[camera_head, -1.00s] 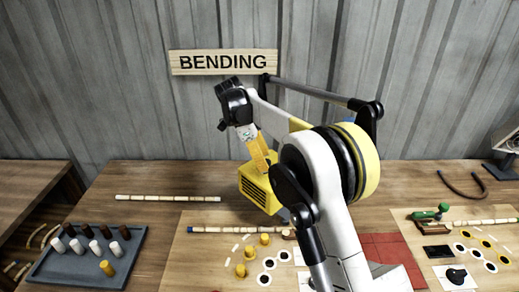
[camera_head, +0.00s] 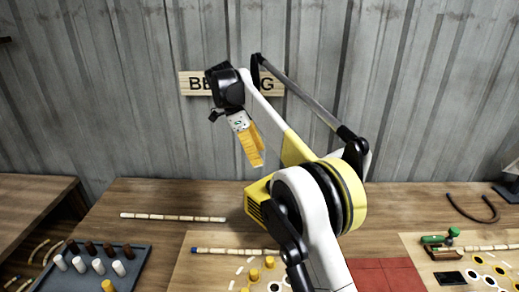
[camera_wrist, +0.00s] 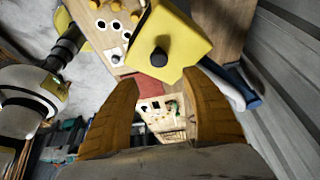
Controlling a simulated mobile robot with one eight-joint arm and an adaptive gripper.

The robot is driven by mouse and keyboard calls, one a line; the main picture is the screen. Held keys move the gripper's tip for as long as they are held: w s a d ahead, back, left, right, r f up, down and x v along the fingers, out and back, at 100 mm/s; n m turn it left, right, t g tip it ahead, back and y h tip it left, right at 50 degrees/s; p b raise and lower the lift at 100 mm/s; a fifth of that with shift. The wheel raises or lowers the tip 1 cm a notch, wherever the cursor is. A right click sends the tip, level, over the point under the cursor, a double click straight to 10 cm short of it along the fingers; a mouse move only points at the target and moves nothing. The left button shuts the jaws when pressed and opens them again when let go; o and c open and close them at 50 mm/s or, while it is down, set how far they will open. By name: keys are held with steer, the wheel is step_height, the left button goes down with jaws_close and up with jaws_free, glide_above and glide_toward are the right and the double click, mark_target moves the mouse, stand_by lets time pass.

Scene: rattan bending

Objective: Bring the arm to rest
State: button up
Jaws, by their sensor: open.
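My arm is folded in the middle of the head view, with its elbow bent in front of the back wall. My gripper (camera_head: 255,158) hangs from the dark wrist, in the air above the table (camera_head: 150,196) and below the "BENDING" sign (camera_head: 192,84). In the wrist view my gripper (camera_wrist: 160,90) shows two orange fingers spread apart with nothing between them. The wrist partly hides the sign.
A yellow box (camera_head: 256,205) stands on the table, partly behind my arm. A blue-grey tray (camera_head: 132,272) of pegs is front left. A segmented rattan stick (camera_head: 173,217) lies behind it. A dark curved piece (camera_head: 470,212) lies at right.

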steer(key=s+d+n+t+y+b, duration=0.3)
steer(key=s+d+n+b, duration=0.6)
steer(key=s+d, duration=0.6)
steer(key=s+d+f+n+t+b, duration=0.2)
steer(key=s+d+f+n+b, duration=0.1)
steer(key=s+f, duration=0.6)
steer(key=s+d+f+n+t+y+b, duration=0.1)
steer(key=s+d+f+n+b, duration=0.3)
steer(key=s+f, duration=0.6)
steer(key=shift+s+d+f+n+t, duration=0.3)
steer(key=shift+d+f+n+t, duration=0.4)
steer(key=shift+d+n, duration=0.3)
